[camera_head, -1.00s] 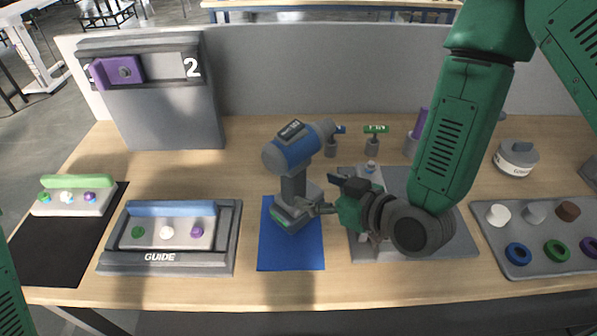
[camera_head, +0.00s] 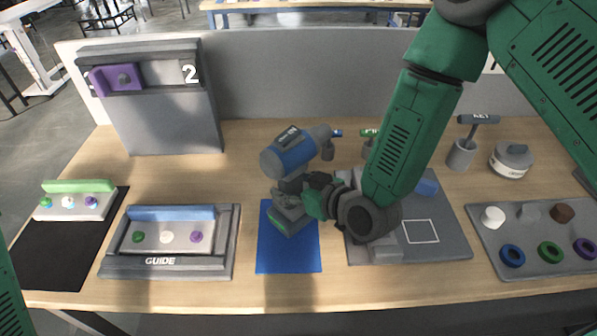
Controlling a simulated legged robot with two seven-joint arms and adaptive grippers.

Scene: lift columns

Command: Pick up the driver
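The driver (camera_head: 290,155), blue and grey with a grey base, stands upright on the blue mat (camera_head: 287,257) in the middle of the table. My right gripper (camera_head: 286,194) comes in from the right and is at the driver's handle, just above its base. Its fingers overlap the handle in the picture. They are small and dark against it, so I cannot tell whether they are closed on it. Part of the handle is hidden behind the gripper. My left gripper is out of view; only a green piece of my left arm (camera_head: 10,295) shows at the left edge.
The GUIDE tray (camera_head: 160,262) lies left of the mat. A grey board (camera_head: 440,245) lies right of it, partly under my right arm. A tray with pegs and rings (camera_head: 530,245) is at far right. Small tools stand behind the driver. A grey panel closes the back.

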